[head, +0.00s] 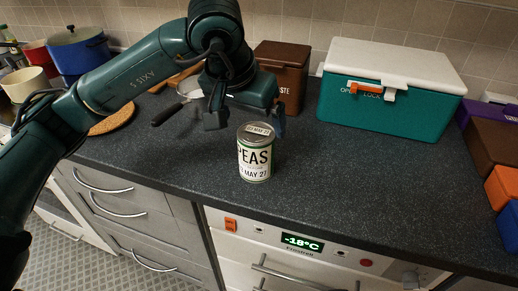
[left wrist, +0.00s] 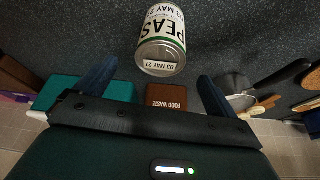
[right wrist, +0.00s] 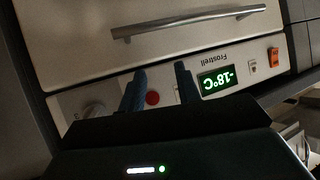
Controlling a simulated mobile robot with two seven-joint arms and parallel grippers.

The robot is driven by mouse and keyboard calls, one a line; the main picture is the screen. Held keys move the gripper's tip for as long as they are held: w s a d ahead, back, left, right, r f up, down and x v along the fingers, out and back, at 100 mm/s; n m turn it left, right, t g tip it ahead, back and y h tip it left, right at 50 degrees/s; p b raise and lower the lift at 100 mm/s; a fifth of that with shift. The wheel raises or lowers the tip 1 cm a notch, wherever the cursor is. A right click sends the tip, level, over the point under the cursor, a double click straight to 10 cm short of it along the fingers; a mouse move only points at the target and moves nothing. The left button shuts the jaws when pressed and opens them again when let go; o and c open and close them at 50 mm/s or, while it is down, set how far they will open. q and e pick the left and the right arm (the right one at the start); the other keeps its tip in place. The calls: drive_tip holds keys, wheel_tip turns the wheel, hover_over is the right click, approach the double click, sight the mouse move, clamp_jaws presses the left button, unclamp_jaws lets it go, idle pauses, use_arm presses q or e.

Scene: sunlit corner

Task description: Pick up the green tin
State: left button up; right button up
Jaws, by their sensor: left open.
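The green tin (head: 255,160) is a can with a white label reading PEAS, green bands and a dated lid. It stands upright on the dark worktop near the front edge. In the left wrist view the tin (left wrist: 162,45) shows beyond and between the open fingers. My left gripper (head: 246,120) is open and empty, just above and behind the tin's lid in the head view. My right gripper (right wrist: 160,70) is outside the head view. In its wrist view its fingers are apart, with nothing between them, facing the freezer front.
A teal cool box (head: 390,115) with a white lid stands at the back right. A brown food waste bin (head: 290,65) is behind the tin. A pan (head: 188,88) and cork mat (head: 112,122) lie to the left. The worktop right of the tin is clear.

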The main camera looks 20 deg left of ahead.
sight(258, 141)
use_arm(q)
drive_tip(key=p+x, duration=0.1)
drive_tip(key=x, duration=0.8)
drive_tip(key=shift+f, duration=0.1)
drive_tip(key=shift+s, duration=0.1)
drive_tip(key=shift+c, duration=0.3)
drive_tip(key=c, duration=1.3)
